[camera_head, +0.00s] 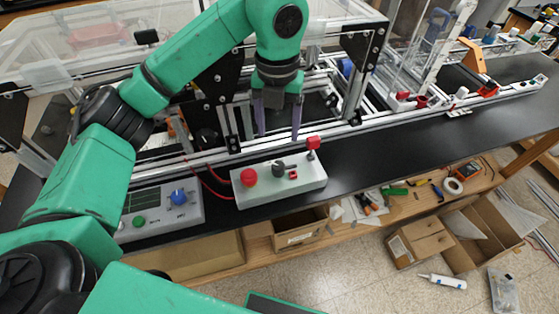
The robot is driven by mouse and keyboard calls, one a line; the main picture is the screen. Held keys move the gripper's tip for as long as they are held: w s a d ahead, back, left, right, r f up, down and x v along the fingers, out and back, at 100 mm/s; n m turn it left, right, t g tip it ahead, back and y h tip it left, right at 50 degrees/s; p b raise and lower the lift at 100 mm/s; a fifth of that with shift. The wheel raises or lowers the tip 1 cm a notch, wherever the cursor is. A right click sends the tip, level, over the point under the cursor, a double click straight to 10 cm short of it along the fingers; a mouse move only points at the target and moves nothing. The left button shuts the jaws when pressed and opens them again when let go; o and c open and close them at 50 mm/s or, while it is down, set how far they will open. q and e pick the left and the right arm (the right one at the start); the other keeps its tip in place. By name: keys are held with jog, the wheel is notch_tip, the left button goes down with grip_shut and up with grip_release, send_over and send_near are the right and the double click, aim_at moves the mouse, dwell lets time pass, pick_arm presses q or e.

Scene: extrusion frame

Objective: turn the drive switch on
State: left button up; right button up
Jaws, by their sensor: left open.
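A pale control box (262,193) sits on the black bench top. It carries a round red button (249,177), a dark knob-like switch (279,168), a small red piece (293,175) and a raised red-capped part (313,143) at its far right corner. No readable label shows which one is the drive switch. My left gripper (279,134) is open and points down just behind the box, its two purple-grey fingers apart with nothing between them. Its fingertips appear close behind the dark switch; the exact gap cannot be told. My right gripper is not in view.
A grey panel (160,212) with a display, a blue knob (179,196) and a green button (139,222) stands left of the box. The aluminium extrusion frame (340,127) runs behind. Red wires lie between panel and box. The bench (420,157) right of the box is clear.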

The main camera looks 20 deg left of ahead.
aim_at(278, 166)
pick_arm(q)
notch_tip(278, 166, down, 11)
jog(key=p, duration=0.2)
jog(key=shift+f+p, duration=0.15)
jog(key=shift+p, duration=0.2)
jog(key=shift+f, duration=0.25)
grip_shut()
